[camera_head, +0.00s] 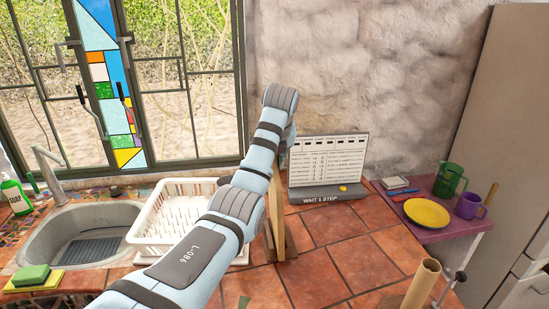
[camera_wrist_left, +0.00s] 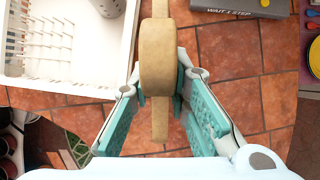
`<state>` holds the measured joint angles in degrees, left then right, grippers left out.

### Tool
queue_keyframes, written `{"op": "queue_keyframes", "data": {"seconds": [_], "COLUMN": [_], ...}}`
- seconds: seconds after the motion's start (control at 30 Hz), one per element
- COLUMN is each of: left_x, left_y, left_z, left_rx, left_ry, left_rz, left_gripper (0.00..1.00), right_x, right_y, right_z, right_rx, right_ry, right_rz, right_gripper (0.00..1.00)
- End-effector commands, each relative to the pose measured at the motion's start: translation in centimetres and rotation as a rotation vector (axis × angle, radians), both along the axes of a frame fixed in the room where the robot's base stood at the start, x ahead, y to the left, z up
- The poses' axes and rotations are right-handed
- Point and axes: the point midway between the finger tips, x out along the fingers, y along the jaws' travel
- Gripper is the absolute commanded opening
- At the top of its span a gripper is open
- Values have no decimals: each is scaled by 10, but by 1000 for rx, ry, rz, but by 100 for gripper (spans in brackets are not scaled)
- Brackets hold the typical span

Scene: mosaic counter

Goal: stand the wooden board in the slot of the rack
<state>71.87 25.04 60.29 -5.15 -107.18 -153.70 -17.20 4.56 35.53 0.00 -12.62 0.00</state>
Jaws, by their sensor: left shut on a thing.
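The wooden board (camera_head: 277,222) stands nearly edge-on above the tiled counter, just right of the rack. In the left wrist view its tan edge (camera_wrist_left: 159,62) lies between the fingers. My left gripper (camera_wrist_left: 160,86) is shut on the board; in the head view my arm largely hides the gripper. The white rack (camera_head: 150,240) with rows of upright prongs stands left of the board, partly behind my arm. It also shows at the left of the wrist view (camera_wrist_left: 75,88). I cannot tell whether the board's lower edge touches the counter. My right gripper is not in view.
A sink (camera_head: 48,223) and a green sponge (camera_head: 31,275) are left. A sign stand (camera_head: 327,165) is behind the board. A purple side table (camera_head: 432,234) holds a yellow plate (camera_head: 427,212) and cups. A wooden roll (camera_head: 422,283) stands front right.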

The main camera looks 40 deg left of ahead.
Motion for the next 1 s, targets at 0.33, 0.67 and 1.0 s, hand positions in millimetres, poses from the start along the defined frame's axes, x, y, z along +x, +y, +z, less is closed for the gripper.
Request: {"op": "queue_keyframes", "data": {"seconds": [0.33, 0.67, 1.0], "left_x": [1, 1, 1], "left_y": [0, 0, 0], "left_z": [-4, -15, -16], "left_rx": [1, 0, 1], "left_ry": [-4, -3, -4], "left_rz": [0, 0, 0], "left_gripper": [0, 0, 32], "right_x": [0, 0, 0], "right_y": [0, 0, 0], "right_z": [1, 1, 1], "right_rx": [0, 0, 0], "right_ry": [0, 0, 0], "right_rz": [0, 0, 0], "right_gripper": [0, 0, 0]}}
